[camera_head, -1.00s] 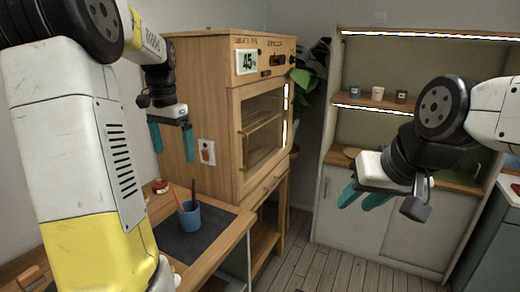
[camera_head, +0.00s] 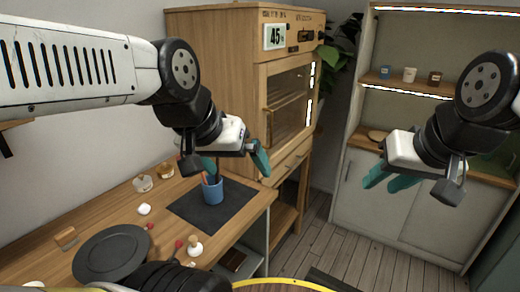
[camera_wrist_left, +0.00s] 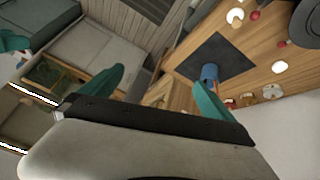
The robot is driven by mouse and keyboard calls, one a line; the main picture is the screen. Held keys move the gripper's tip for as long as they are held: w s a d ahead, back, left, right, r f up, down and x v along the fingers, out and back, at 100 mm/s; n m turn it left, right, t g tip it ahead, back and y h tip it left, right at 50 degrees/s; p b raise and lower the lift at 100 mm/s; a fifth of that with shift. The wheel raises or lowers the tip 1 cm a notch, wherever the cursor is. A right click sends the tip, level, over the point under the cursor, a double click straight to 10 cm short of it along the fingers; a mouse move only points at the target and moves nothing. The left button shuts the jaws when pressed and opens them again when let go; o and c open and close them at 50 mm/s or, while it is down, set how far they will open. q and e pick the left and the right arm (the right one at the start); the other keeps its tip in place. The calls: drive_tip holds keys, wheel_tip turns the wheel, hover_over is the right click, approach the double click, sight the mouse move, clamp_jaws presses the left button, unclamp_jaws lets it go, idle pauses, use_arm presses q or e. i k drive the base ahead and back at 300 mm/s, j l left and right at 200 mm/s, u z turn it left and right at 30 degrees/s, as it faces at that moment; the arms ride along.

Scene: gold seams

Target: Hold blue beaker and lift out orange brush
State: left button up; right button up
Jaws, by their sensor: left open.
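The blue beaker (camera_head: 213,191) stands upright on a dark mat (camera_head: 190,212) on the wooden table. It also shows in the left wrist view (camera_wrist_left: 209,72), partly behind a finger. The orange brush (camera_head: 205,180) leans in the beaker with a dark stick beside it; their upper parts are largely hidden by my left gripper. My left gripper (camera_head: 238,163) is open and empty, above and slightly behind or beside the beaker, not visibly touching it. My right gripper (camera_head: 385,181) is open and empty, far right of the table, in front of the cabinet.
A wooden oven-like cabinet (camera_head: 240,85) stands behind the table's right part. A dark round plate (camera_head: 110,252), a white-knobbed item (camera_head: 194,246), a white lump (camera_head: 144,210) and small jars (camera_head: 142,184) lie left and in front. A shelf unit (camera_head: 375,205) stands at the right.

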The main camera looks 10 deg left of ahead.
sight(204, 181)
drive_tip(key=i+l+u, duration=0.15)
drive_tip(key=u, duration=1.4)
drive_tip(key=l+u, duration=0.8)
drive_tip(key=k+l+u, duration=0.1)
drive_tip(key=l+u, duration=0.25)
drive_tip(key=l, duration=0.2)
drive_tip(key=k+l, duration=0.1)
drive_tip(key=l, duration=0.3)
drive_tip(key=k+l+u, duration=0.1)
drive_tip(key=l, duration=0.35)
drive_tip(key=k+l, duration=0.15)
drive_tip(key=l, duration=0.25)
drive_tip(key=i+u, duration=0.05)
